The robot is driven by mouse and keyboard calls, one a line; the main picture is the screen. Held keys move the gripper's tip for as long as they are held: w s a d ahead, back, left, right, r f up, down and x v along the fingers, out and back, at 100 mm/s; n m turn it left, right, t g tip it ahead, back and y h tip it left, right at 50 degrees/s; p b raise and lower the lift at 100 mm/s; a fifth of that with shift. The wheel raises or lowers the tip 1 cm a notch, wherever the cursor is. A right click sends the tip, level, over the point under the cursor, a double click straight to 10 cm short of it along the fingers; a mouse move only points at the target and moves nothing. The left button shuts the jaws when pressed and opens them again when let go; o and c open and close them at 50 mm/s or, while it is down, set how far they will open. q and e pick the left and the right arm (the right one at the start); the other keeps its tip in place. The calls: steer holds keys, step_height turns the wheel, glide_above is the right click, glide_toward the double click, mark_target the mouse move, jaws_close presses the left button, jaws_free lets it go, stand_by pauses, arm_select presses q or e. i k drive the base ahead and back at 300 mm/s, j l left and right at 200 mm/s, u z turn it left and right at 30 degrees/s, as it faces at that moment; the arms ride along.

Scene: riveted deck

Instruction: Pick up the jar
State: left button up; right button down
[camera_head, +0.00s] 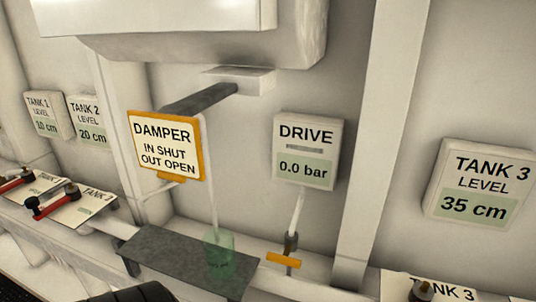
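The jar (219,255) is a translucent green cup-like vessel with small dark writing on it. It stands upright near the right end of a dark grey shelf (165,250) in the lower middle of the head view. A thin pale vertical line, a stream or a rod, runs down to it from above; I cannot tell which. No gripper fingers show in this view. A dark rounded shape at the bottom edge, left of the jar, may be part of my arm.
A damper sign (166,146) hangs above the shelf under a dark pipe (200,99). A drive gauge (308,151) is on the wall. A yellow-handled valve (284,260) stands right of the jar. Red-handled levers (52,203) are at left. A tank 3 level sign (484,185) is at right.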

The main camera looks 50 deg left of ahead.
mark_target(219, 243)
steer(key=j+u, duration=0.1)
steer(key=u, duration=0.85)
steer(key=j+u, duration=0.15)
steer(key=u, duration=0.35)
steer(key=i+j+u, duration=0.1)
steer(key=i+j, duration=0.05)
steer(key=j, duration=0.1)
